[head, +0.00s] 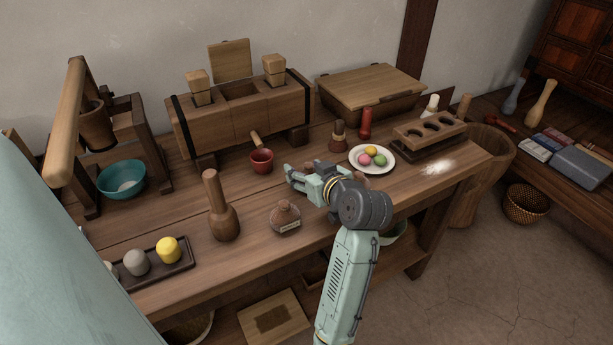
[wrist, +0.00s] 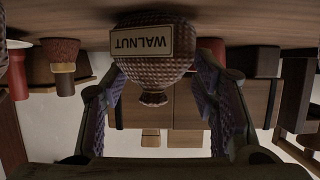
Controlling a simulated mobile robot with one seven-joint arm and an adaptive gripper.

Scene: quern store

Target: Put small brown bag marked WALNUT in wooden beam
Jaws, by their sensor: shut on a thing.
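The small brown bag marked WALNUT (wrist: 153,70) is between my finger pads in the wrist view, its label facing the camera; this view is upside down. My gripper (head: 292,173) is shut on it above the table, pointing towards the back left. In the head view I cannot make out the held bag among the fingers. The wooden beam (head: 225,134) stands at the back of the table, with black bands, two blocks standing up from it and an opening in the middle. A similar labelled brown bag (head: 286,219) stands on the table; its label is unreadable.
A wooden pestle (head: 222,215) stands left. A white plate (head: 357,164) with coloured balls and a holed block (head: 430,133) are right. The table's left front is partly clear.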

